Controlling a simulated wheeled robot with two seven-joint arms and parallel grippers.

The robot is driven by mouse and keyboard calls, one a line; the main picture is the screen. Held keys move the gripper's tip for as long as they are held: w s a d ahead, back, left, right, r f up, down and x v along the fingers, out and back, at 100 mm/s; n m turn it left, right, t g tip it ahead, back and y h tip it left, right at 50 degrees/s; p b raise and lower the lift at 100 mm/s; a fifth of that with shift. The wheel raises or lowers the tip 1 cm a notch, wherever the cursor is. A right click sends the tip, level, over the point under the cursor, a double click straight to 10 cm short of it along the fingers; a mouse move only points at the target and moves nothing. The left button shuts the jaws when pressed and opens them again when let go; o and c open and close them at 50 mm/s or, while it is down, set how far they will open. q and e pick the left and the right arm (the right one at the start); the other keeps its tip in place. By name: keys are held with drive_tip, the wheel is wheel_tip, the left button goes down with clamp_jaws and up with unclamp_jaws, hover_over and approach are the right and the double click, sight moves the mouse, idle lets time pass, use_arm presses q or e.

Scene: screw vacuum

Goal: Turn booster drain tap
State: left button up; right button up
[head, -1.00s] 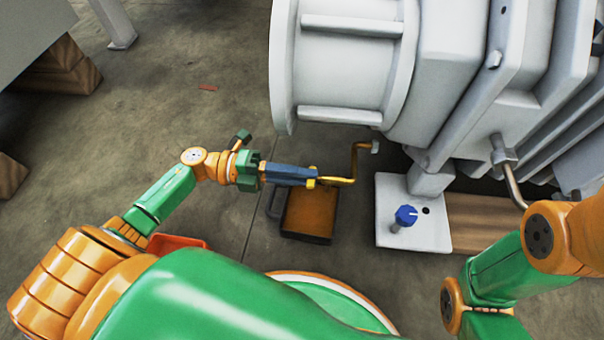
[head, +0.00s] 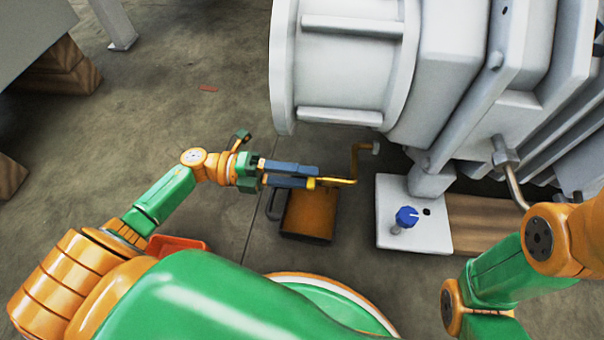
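A brass drain pipe with a yellow tap (head: 338,181) hangs from the underside of the big grey pump housing (head: 352,65). The tap is low, over a brown container (head: 308,214). My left gripper (head: 316,177) is at the left end of the tap, its two dark blue fingers spread apart. The nearer finger reaches the tap's yellow end; whether it touches is hard to tell. My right arm enters from the right, and its gripper is out of view.
A wooden beam (head: 487,222) lies beside the plate. An orange-red object (head: 176,244) is on the floor at left. The floor at upper left is mostly clear.

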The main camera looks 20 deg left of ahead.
use_arm(q)
drive_tip(key=shift+a, duration=0.15)
drive_tip(key=p+v, duration=0.1)
drive_tip(key=v, duration=0.6)
